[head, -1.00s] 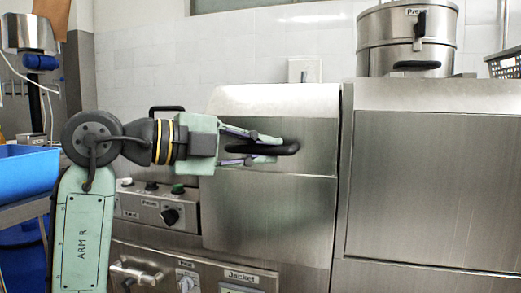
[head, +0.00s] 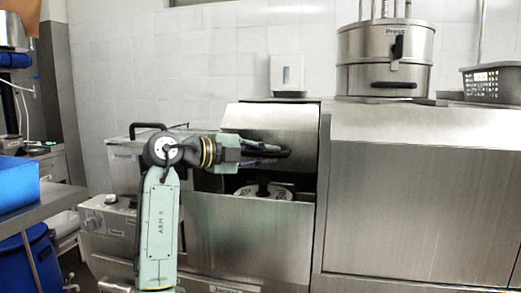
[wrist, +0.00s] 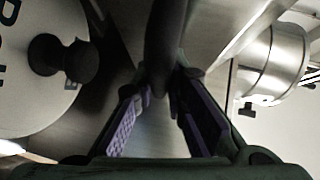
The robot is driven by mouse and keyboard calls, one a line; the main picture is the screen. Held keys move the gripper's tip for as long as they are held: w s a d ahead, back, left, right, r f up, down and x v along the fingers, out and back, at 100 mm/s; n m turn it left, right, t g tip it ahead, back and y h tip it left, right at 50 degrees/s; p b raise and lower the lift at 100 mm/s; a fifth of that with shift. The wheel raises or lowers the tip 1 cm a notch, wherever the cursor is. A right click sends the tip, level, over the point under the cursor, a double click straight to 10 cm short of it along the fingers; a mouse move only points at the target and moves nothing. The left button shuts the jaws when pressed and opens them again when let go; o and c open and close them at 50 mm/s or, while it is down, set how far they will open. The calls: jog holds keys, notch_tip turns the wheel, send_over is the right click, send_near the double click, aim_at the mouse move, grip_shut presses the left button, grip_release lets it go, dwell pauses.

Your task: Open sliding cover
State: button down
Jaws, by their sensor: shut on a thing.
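The sliding cover (head: 268,121) is a brushed-steel panel with a dark bar handle (head: 283,153) across its lower part. It is raised, leaving a dark opening above the fixed steel front (head: 245,235). A pale round lid with a black knob (head: 263,191) shows inside; the wrist view shows this lid (wrist: 28,95) at left, with partly cut-off lettering. My gripper (head: 272,150) comes from the left and is shut on the handle. In the wrist view, the handle (wrist: 166,40) runs between the fingertips (wrist: 163,88); the fingers hide part of it.
A steel pot labelled "Press" (head: 385,75) and a grey basket (head: 493,84) stand on the counter at right. A blue tub (head: 18,184) is at far left. A control box (head: 112,222) with knobs stands left of my arm.

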jog(key=shift+w, duration=0.3)
jog(key=c, duration=1.6)
grip_release()
jog(key=shift+r, duration=0.1)
